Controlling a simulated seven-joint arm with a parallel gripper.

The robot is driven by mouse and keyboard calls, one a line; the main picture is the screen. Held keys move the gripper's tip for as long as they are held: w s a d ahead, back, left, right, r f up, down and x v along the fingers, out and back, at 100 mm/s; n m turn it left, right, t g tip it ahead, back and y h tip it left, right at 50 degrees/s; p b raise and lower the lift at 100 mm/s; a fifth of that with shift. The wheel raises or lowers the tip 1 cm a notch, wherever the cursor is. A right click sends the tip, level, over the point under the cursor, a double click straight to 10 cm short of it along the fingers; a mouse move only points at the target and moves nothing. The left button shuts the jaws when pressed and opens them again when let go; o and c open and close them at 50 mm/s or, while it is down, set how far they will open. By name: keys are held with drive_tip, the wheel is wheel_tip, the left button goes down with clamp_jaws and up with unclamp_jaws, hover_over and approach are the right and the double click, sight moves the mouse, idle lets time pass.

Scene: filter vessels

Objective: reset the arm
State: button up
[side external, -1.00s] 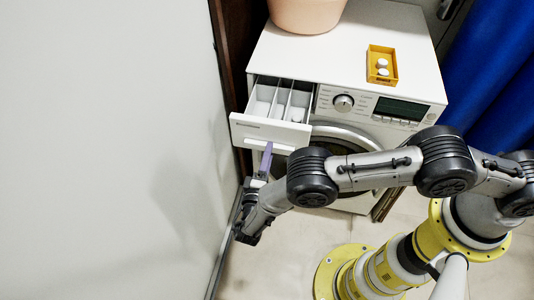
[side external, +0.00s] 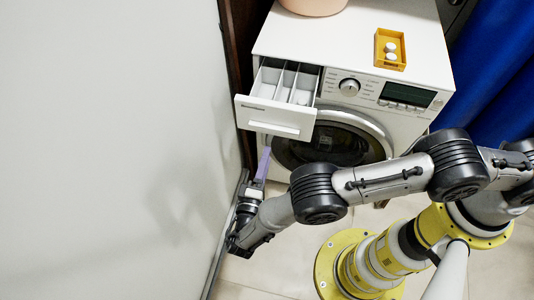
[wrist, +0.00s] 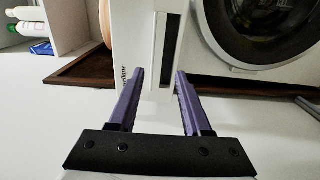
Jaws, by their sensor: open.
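My gripper (side external: 264,164) is low at the left of the washing machine, below and in front of its pulled-out detergent drawer (side external: 275,117). Its purple fingers are apart with nothing held in the wrist view (wrist: 160,75). There the white drawer front (wrist: 166,45) shows beyond and between the fingertips; the picture does not settle the exact gap. In the side view the fingers are clear of the drawer handle.
The washing machine (side external: 345,25) carries a yellow tray (side external: 379,60) with two white tablets (side external: 390,51) and a peach container (side external: 313,5). A pale wall panel (side external: 120,150) stands close left of my gripper. White shelves with bottles (wrist: 27,28) show in the wrist view. Floor around my base is open.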

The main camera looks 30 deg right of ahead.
idle(0.3)
drive_tip(key=d+r+m+g+y, duration=0.25)
drive_tip(key=d+r+g, duration=0.35)
drive_tip(key=d+r, duration=0.45)
drive_tip(key=d+r+m+g+y, duration=0.1)
drive_tip(key=d+r+m+g, duration=0.35)
drive_tip(key=r, duration=0.85)
drive_tip(key=s+d+r+g+y, duration=0.1)
drive_tip(key=s+d+r+y, duration=0.4)
drive_tip(key=s+d+r, duration=0.5)
drive_tip(key=s+d+m+t+y, duration=0.2)
drive_tip(key=s+t+y, duration=0.2)
drive_tip(key=s, duration=0.7)
drive_tip(key=shift+s+d+r, duration=0.2)
drive_tip(key=shift+d+r, duration=0.1)
drive_tip(key=shift+r, duration=0.15)
